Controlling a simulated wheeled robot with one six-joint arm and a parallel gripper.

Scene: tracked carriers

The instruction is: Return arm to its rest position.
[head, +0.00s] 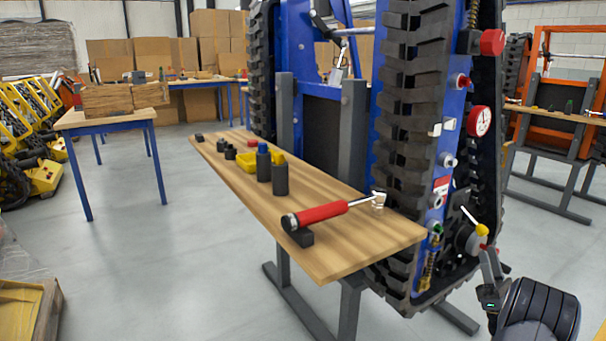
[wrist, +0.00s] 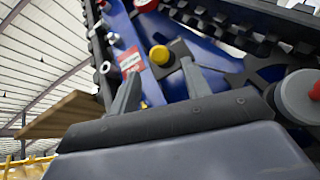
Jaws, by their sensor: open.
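My gripper (wrist: 158,78) is open in the wrist view, its two grey fingers spread apart with nothing held between them. A yellow knob (wrist: 160,55) on the blue tracked carrier (wrist: 205,60) shows just beyond the gap between the fingertips. I cannot tell whether the fingers touch anything. In the head view my gripper (head: 494,264) is at the lower right, low beside the upended carrier (head: 436,170). The yellow-tipped lever (head: 481,230) is just above and left of it there. My dark arm is partly cut off by the bottom edge.

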